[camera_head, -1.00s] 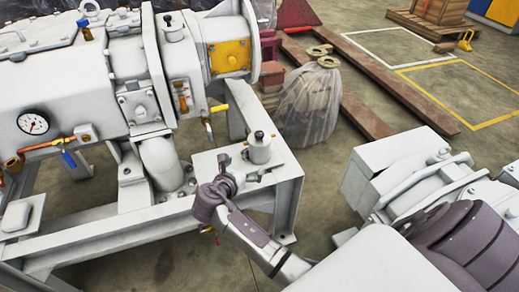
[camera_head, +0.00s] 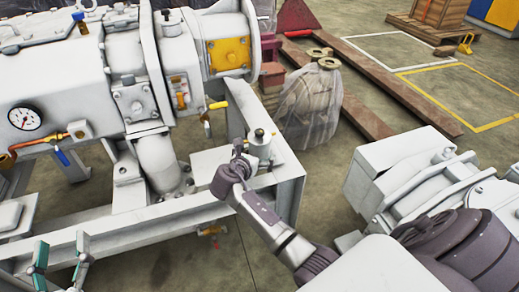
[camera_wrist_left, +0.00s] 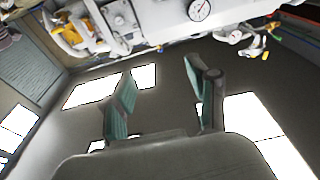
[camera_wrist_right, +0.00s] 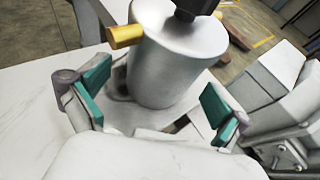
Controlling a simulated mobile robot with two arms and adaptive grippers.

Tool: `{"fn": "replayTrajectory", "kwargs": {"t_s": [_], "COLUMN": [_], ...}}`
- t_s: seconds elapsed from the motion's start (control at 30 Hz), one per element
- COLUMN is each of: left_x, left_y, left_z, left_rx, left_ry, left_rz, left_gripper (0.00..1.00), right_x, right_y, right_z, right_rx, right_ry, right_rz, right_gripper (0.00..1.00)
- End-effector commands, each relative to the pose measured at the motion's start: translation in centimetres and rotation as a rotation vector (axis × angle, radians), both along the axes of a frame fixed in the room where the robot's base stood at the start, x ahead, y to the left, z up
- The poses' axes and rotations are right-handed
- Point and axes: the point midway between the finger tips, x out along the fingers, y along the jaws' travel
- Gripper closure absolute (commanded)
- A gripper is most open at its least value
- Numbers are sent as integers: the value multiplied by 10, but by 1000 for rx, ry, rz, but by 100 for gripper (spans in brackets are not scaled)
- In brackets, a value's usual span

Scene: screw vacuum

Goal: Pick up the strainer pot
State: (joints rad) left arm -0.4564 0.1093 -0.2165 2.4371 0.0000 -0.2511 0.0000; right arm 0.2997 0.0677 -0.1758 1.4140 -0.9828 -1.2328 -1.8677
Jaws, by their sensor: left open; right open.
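The strainer pot (camera_head: 259,145) is a small white cylinder with a dark knob on top, upright on the white frame's corner plate. In the right wrist view the pot (camera_wrist_right: 170,62) fills the upper middle, with a yellow stub on its left side. My right gripper (camera_head: 240,160) is at the pot's near left side in the head view. Its open fingers (camera_wrist_right: 155,103) stand on either side of the pot's lower part, with gaps visible. My left gripper (camera_head: 61,252) is open and empty at the bottom left; its fingers also show in the left wrist view (camera_wrist_left: 163,100).
The large white vacuum machine (camera_head: 75,90) with a pressure gauge (camera_head: 25,118) stands on the steel frame (camera_head: 110,228) at left. A plastic-wrapped item (camera_head: 310,112) stands behind the pot. White machinery (camera_head: 400,185) is at right. Floor between is open.

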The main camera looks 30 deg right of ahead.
Motion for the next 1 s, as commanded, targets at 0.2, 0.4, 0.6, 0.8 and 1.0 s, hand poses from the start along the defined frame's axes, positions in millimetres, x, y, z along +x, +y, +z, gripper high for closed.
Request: {"fn": "replayTrajectory", "kwargs": {"t_s": [0.2,0.4,0.6,0.8,1.0], "left_x": [-9,-15,-16,-15,-15], "left_y": [-4,-4,-4,-4,-4], "left_z": [36,52,53,53,52], "left_rx": [-62,-87,-88,-87,-87], "left_ry": [-228,-315,-319,-317,-316], "left_rz": [-14,-19,-19,-19,-19], "left_gripper": [41,41,41,41,41], "right_x": [10,13,14,14,13], "right_y": [-15,-21,-21,-20,-20], "right_z": [-9,-10,-10,-10,-10], "right_rx": [1,0,0,0,1], "right_ry": [-1,0,0,0,0], "right_rz": [0,1,1,1,1], "right_gripper": [0,0,0,30,63]}}
